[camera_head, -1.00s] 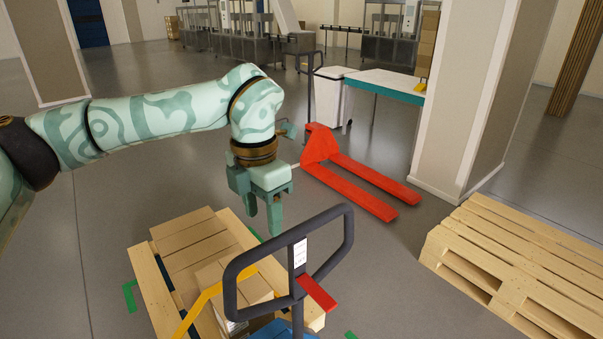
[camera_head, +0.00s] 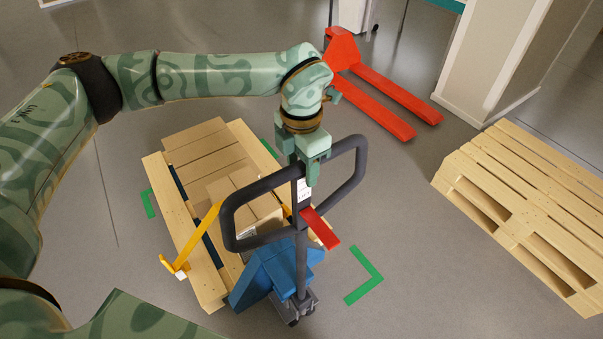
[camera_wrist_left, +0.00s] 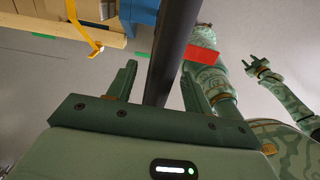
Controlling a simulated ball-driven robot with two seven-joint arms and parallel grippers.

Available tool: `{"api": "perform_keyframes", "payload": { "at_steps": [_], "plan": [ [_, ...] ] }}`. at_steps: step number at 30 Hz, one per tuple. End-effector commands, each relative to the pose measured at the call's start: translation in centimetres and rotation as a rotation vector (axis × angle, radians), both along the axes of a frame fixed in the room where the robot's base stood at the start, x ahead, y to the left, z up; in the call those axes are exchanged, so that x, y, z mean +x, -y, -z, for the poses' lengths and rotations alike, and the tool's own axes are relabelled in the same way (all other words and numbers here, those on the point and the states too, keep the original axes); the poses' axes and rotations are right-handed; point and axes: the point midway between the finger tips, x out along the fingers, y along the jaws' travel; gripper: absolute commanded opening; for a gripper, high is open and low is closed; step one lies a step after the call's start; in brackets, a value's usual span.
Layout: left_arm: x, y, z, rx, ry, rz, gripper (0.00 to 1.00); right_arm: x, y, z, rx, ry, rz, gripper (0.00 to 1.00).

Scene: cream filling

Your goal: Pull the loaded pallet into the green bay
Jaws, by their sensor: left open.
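The loaded pallet (camera_head: 208,287) is light wood and carries several brown cartons (camera_head: 205,150). A blue pallet jack (camera_head: 272,272) stands at its near end, its forks partly hidden under the pallet. The jack's dark loop handle (camera_head: 232,218) has a red lever and stands up. Green floor corners (camera_head: 366,280) mark a bay around the pallet. My left gripper (camera_head: 305,180) is open at the handle's top middle. In the left wrist view its fingers (camera_wrist_left: 158,85) stand either side of the dark handle bar. My right gripper (camera_wrist_left: 257,66) hangs apart, its fingers seeming spread.
A yellow strap-like piece (camera_head: 207,225) is beside the cartons. An empty wooden pallet (camera_head: 530,205) stands at the right. A red pallet jack (camera_head: 375,90) and a pillar (camera_head: 490,65) are behind. Grey floor is open at the front right and left.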

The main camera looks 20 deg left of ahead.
Motion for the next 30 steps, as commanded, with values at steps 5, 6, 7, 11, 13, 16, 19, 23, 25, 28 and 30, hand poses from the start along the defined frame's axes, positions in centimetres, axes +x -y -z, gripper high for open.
{"api": "perform_keyframes", "payload": {
  "at_steps": [5, 6, 7, 11, 13, 16, 19, 23, 25, 28, 30],
  "plan": [
    [0.0, 0.0, 3.0, 0.001, -0.002, -0.001, 0.51, 0.7, 0.0, -0.5, 0.002, 0.011, 0.000, 0.36],
    [0.0, 0.0, 3.5, 0.000, -0.001, 0.000, 0.51, 0.7, 0.0, -0.6, 0.002, 0.011, 0.000, 0.36],
    [0.0, 0.0, 3.8, 0.000, -0.001, 0.000, 0.51, 0.6, 0.0, -0.6, 0.001, 0.010, 0.000, 0.36],
    [0.0, 0.0, 4.6, 0.001, -0.001, -0.001, 0.51, 0.4, 0.0, -0.6, 0.000, 0.007, 0.000, 0.36],
    [0.0, 0.0, 4.8, 0.001, 0.001, 0.000, 0.51, 0.3, 0.0, -0.6, 0.000, 0.005, 0.000, 0.36],
    [0.0, 0.0, 4.8, 0.001, 0.001, 0.000, 0.51, 0.3, 0.1, -0.6, -0.001, 0.006, -0.001, 0.36],
    [0.0, 0.0, 4.8, 0.001, 0.001, 0.000, 0.51, 0.3, 0.2, -0.6, -0.003, 0.005, -0.002, 0.36],
    [0.0, 0.0, 4.8, 0.001, 0.001, 0.000, 0.17, 0.2, 0.4, -0.6, -0.004, 0.003, -0.003, 0.36],
    [0.0, 0.0, 4.8, 0.001, 0.001, 0.000, 0.00, 0.2, 0.4, -0.6, -0.004, 0.003, -0.003, 0.36],
    [0.0, 0.0, 4.7, 0.001, 0.001, 0.000, 0.00, 0.2, 0.4, -0.6, -0.005, 0.004, -0.002, 0.36],
    [0.0, 0.0, 4.7, 0.001, 0.001, 0.000, 0.00, 0.2, 0.4, -0.6, -0.006, 0.003, -0.002, 0.36]
  ]
}}
